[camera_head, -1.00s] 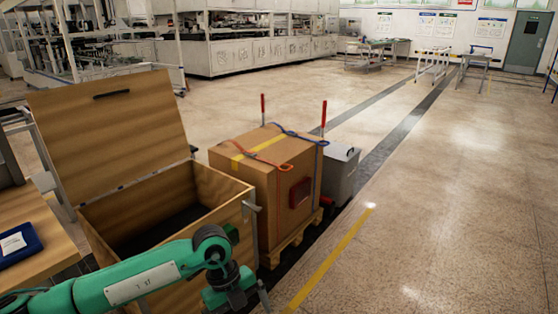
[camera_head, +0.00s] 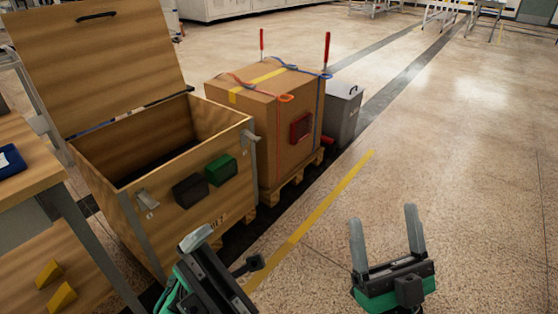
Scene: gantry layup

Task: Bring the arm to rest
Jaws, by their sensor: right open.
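My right gripper (camera_head: 384,236) is at the lower right, with its two grey fingers wide apart, pointing up the picture. It is open and empty over bare floor. My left gripper (camera_head: 208,262) is at the bottom, left of the middle, in front of the wooden crate's near side. It is seen at a slant and cut off by the lower edge. Its jaw gap cannot be made out, and no held object shows. Most of both arms is out of the picture.
An open wooden crate (camera_head: 108,203) with a raised lid (camera_head: 95,60) stands at left, beside a workbench (camera_head: 25,165). A strapped carton (camera_head: 265,150) on a pallet and a grey bin (camera_head: 343,118) stand behind. The floor at right is clear.

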